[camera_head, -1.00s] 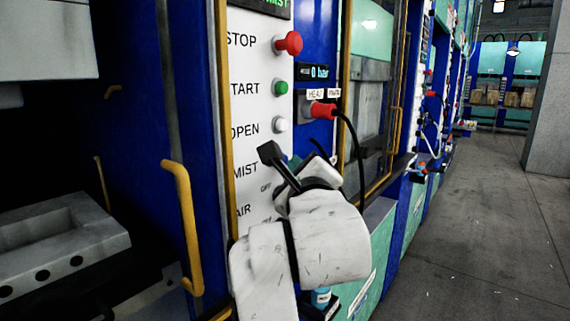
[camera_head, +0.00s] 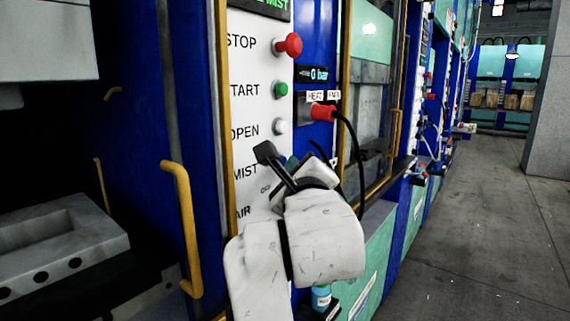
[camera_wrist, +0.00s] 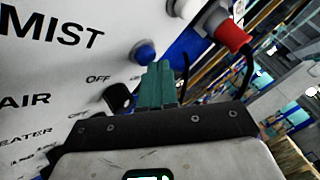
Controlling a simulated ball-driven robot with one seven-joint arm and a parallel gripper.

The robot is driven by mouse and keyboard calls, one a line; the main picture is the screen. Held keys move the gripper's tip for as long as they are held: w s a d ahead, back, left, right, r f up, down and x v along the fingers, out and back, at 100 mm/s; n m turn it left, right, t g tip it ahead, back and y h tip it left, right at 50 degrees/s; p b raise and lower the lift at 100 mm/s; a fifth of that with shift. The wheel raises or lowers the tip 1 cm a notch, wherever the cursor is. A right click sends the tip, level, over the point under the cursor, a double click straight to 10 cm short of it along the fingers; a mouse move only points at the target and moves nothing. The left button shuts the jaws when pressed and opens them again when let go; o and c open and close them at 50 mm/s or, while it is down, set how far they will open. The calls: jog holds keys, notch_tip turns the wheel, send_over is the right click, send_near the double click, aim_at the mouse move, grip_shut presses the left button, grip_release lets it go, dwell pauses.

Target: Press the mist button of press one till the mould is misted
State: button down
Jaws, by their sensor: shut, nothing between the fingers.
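The control panel (camera_head: 243,110) of the press has a column of labels: STOP, START, OPEN, MIST and AIR. In the wrist view the blue mist button (camera_wrist: 144,52) is beside the MIST label. My gripper (camera_wrist: 158,68) is shut and empty, its teal fingers pointing at the panel. The fingertips are just below and right of the blue button in that view; I cannot tell if they touch it. In the head view my gripper (camera_head: 291,162) hides the mist button. A green display (camera_head: 270,4) above the panel shows the word MIST. I cannot tell whether the mould (camera_head: 50,228) at left is misted.
Above are the red stop button (camera_head: 290,45), green start button (camera_head: 280,90) and white open button (camera_head: 280,126). A red cable plug (camera_head: 323,112) is right of the panel. A black knob (camera_wrist: 118,96) is below the mist button. Yellow handles (camera_head: 182,225) stick out. The floor at right is clear.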

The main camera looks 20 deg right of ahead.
jog(key=shift+w+a, duration=0.1)
jog(key=shift+w, duration=0.05)
dwell(0.5)
jog(key=shift+s+d, duration=0.5)
jog(key=shift+s, duration=0.3)
jog(key=shift+s+d, duration=0.8)
jog(key=shift+s, duration=0.25)
jog(key=shift+s+d, duration=0.75)
jog(key=shift+s, duration=0.25)
